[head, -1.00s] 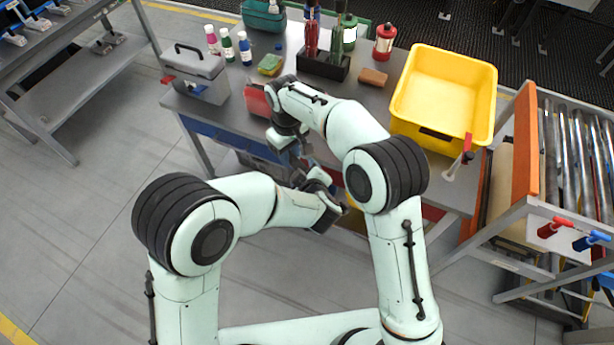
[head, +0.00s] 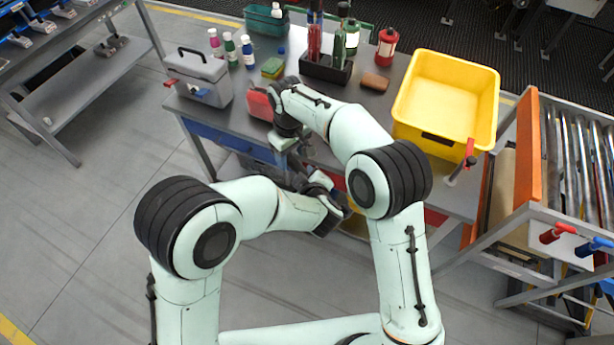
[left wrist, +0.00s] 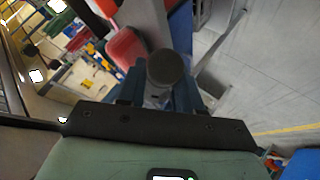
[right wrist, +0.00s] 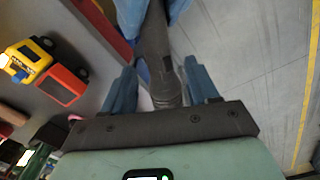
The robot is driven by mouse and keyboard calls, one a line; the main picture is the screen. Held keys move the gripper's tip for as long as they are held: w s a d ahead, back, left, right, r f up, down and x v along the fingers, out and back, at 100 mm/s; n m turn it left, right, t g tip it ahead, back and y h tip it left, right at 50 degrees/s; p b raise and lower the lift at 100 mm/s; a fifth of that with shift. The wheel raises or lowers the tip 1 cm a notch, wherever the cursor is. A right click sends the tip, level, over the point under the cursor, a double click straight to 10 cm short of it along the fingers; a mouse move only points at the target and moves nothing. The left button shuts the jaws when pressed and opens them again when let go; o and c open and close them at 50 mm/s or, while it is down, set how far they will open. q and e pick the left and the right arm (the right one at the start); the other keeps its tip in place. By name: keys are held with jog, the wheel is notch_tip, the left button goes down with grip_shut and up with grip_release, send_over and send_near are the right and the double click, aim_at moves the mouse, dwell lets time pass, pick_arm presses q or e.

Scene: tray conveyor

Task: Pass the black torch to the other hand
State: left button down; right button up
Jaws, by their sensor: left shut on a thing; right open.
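The black torch (right wrist: 154,48) shows in the right wrist view as a dark cylinder. In the left wrist view its round end (left wrist: 166,70) faces the camera. My left gripper (left wrist: 160,92) is shut on it; its blue fingers also show at the top of the right wrist view. My right gripper (right wrist: 160,88) is open, with one blue finger on each side of the torch and visible gaps between. In the head view the right gripper (head: 297,148) is above the left one (head: 318,180), close together at the table's front edge; the torch is mostly hidden there by my arms.
The grey table (head: 375,102) holds a yellow bin (head: 488,105), a grey toolbox (head: 204,85), several bottles, a sponge (head: 272,67), a brown block (head: 375,82) and a red item (head: 258,104). A roller conveyor (head: 575,165) stands right. Open floor lies left.

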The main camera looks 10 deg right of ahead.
aim_at(292, 159)
notch_tip(292, 159, up, 11)
jog(key=w+d+f+m+t+y, duration=0.1)
jog(key=w+d+f+m+t, duration=0.1)
jog(key=d+f, duration=0.4)
jog(key=w+d+f+m+t+y, duration=0.1)
jog(key=w+d+f, duration=0.15)
jog(key=f, duration=0.65)
jog(key=s+d+f+m+g, duration=0.1)
jog(key=s+f, duration=0.4)
jog(key=f, duration=0.3)
jog(key=s+d+f+m, duration=0.1)
jog(key=s+f+m, duration=0.1)
jog(key=s+f, duration=0.45)
jog(key=s+f+m, duration=0.1)
jog(key=s+f, duration=0.3)
jog(key=s, duration=0.3)
jog(key=s+f+m+g+y, duration=0.1)
jog(key=s+f+m, duration=0.1)
jog(key=s+f, duration=0.2)
jog(key=s+f+m+g, duration=0.1)
jog(key=s+f, duration=0.3)
jog(key=s, duration=0.7)
jog(key=shift+a+f+m+y, duration=0.2)
jog(key=shift+f+m+y, duration=0.1)
jog(key=shift+m+y, duration=0.1)
